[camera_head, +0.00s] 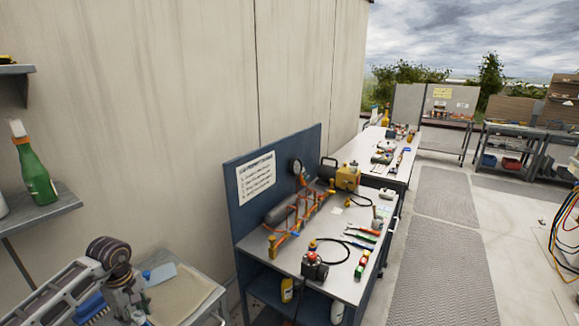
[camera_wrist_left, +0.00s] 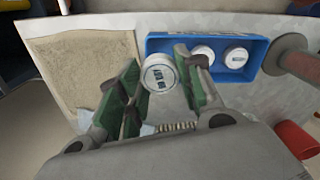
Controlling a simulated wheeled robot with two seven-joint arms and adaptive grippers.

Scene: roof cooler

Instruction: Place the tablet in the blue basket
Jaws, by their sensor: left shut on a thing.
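My left gripper (camera_wrist_left: 155,85) is shut on a white round tablet (camera_wrist_left: 160,76) with dark lettering, held between its green pads. The blue basket (camera_wrist_left: 262,58) is just behind and to the right of the gripper in the wrist view. Two white round tablets (camera_wrist_left: 203,55) lie in it. In the head view my left gripper (camera_head: 132,312) is low at the left, over a small table; the held tablet cannot be made out there. A blue part of the basket (camera_head: 92,307) shows beside my arm, mostly hidden. My right gripper is out of view.
A tan mat (camera_wrist_left: 85,62) lies left of the basket on the grey table. A dark-handled bar (camera_wrist_left: 292,58) and a red cylinder (camera_wrist_left: 297,139) are at the right of the wrist view. A green spray bottle (camera_head: 37,175) stands on a wall shelf. A cluttered workbench (camera_head: 325,285) is to the right.

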